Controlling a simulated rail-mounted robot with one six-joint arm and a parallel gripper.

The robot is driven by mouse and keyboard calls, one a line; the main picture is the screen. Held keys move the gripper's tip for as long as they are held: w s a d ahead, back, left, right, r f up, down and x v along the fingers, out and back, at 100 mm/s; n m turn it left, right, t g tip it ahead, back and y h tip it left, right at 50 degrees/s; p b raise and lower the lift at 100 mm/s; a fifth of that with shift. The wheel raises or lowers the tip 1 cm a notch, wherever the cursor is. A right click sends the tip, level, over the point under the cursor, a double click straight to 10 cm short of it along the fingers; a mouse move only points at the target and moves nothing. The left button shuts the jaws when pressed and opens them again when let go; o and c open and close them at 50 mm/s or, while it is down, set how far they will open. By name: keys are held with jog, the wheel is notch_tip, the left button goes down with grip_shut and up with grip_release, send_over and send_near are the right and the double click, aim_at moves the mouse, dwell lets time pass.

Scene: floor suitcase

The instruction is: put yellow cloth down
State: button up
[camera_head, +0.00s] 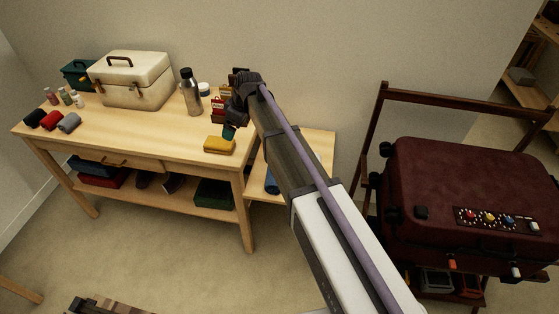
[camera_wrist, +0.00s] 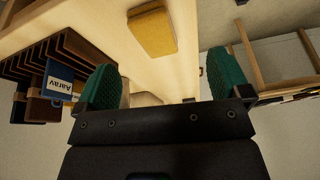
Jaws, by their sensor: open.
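The yellow cloth (camera_head: 219,145) is a small folded block lying on the wooden table (camera_head: 120,137) near its front right edge. It also shows in the wrist view (camera_wrist: 152,32), flat on the pale tabletop, beyond my fingertips and apart from them. My gripper (camera_head: 229,131) is just right of and slightly above the cloth in the head view. In the wrist view its two green fingers (camera_wrist: 165,88) are spread wide with nothing between them.
A metal bottle (camera_head: 190,92) and a cream case (camera_head: 132,80) stand at the table's back. Rolled cloths (camera_head: 52,120) lie at the left end. A dark slotted rack (camera_wrist: 50,65) shows in the wrist view. A maroon suitcase (camera_head: 470,180) stands right. The table's middle is clear.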

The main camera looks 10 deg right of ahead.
jog(key=s+d+m+h, duration=0.1)
jog(key=s+d+m, duration=0.5)
jog(key=s, duration=0.8)
jog(key=s+d+m+g+h, duration=0.1)
jog(key=s+d+m+h, duration=0.1)
jog(key=s+d+m, duration=0.4)
jog(key=s+d+f, duration=0.1)
jog(key=s+d, duration=0.3)
jog(key=s, duration=0.5)
jog(key=shift+g+h, duration=0.3)
jog(key=shift+d+r, duration=0.1)
jog(key=shift+w+r+p, duration=0.1)
jog(key=shift+r+p, duration=2.8)
jog(key=shift+p, duration=0.05)
jog(key=shift+o, duration=0.5)
